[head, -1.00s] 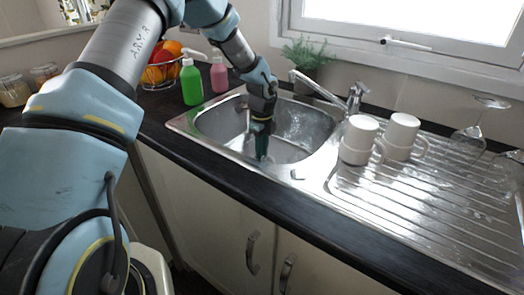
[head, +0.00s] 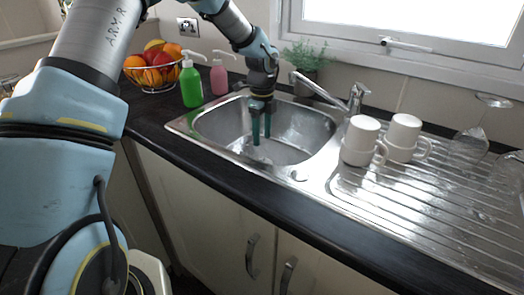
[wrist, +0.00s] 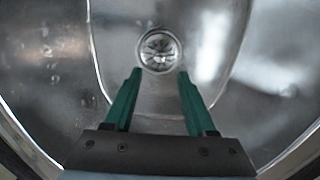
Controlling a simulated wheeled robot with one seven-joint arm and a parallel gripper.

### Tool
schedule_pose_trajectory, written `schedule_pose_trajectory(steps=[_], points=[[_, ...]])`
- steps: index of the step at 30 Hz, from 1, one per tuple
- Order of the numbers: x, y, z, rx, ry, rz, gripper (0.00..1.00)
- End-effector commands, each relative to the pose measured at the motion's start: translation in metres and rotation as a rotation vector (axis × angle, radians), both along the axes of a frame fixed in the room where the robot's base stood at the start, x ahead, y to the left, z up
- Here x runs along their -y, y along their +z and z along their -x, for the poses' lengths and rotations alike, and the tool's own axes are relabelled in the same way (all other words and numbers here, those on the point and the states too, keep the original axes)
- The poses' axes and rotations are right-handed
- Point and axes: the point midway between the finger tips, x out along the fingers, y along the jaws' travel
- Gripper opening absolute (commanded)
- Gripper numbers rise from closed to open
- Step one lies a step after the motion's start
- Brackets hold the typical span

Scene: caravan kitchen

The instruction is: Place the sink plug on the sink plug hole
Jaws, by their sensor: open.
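The sink basin (head: 210,125) is steel, with its floor partly visible in the head view. In the wrist view, a round, shiny metal fitting (wrist: 160,49) with a bright ring and patterned centre lies at the plug hole in the basin floor. I cannot tell whether the sink plug sits in it or only the bare hole shows. My gripper (head: 261,140) points down into the basin, its green fingers apart. The wrist view shows the open fingers (wrist: 158,75) with nothing between them, and the fitting just beyond the tips.
A tap (head: 355,97) stands behind the sink. Two white mugs (head: 360,142) (head: 403,137) and upturned glasses stand on the drainer (head: 420,200) at the right.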

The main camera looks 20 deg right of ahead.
Motion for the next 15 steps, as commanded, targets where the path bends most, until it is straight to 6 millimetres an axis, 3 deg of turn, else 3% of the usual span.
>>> schedule_pose_trajectory(steps=[6, 15], points=[[0.0, 0.035, -0.001, 0.002, 0.001, 0.002, 0.56], [0.0, 0.049, 0.0, -0.001, 0.0, 0.0, 0.56]])
